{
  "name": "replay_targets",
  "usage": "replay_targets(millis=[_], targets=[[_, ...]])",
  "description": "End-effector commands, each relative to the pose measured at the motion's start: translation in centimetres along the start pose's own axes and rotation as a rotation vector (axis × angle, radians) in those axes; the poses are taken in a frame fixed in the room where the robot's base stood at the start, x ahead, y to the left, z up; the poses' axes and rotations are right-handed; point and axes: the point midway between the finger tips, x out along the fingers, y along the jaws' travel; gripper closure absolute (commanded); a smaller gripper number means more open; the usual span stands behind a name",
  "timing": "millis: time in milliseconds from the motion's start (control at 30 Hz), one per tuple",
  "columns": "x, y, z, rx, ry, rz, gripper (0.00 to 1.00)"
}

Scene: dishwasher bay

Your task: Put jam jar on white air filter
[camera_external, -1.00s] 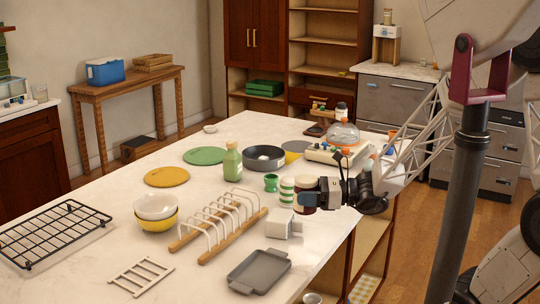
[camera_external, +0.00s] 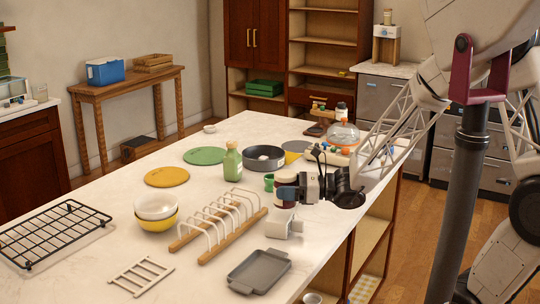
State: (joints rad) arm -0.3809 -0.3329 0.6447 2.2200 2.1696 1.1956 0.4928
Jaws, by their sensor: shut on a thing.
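The jam jar (camera_external: 289,179), dark red-brown with a pale band, is held upright in my gripper (camera_external: 288,193) in the external view. My gripper is shut on it, reaching in from the right, and its fingers cover the jar's middle. The white air filter (camera_external: 281,227), a small white boxy piece, sits on the counter just below the jar in the picture. The jar's lower end appears right above the filter's back edge. I cannot tell whether they touch.
A wooden rack with white wire arches (camera_external: 220,224) stands left of the filter. A grey tray (camera_external: 259,271) lies in front. A green cup (camera_external: 269,181), a dark pan (camera_external: 263,159) and a green bottle (camera_external: 232,167) stand behind. The counter's edge runs close on the right.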

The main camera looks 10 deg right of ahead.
Motion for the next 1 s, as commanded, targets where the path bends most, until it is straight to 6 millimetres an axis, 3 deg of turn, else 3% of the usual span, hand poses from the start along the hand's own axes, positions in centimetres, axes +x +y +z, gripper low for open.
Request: replay_targets(millis=[433, 967, 1000], targets=[[0.0, 0.0, -3.2, 0.001, -0.001, 0.000, 0.73], [0.0, 0.0, -3.8, 0.000, -0.001, 0.000, 0.73], [0.0, 0.0, -3.8, 0.000, 0.000, 0.000, 0.25]])
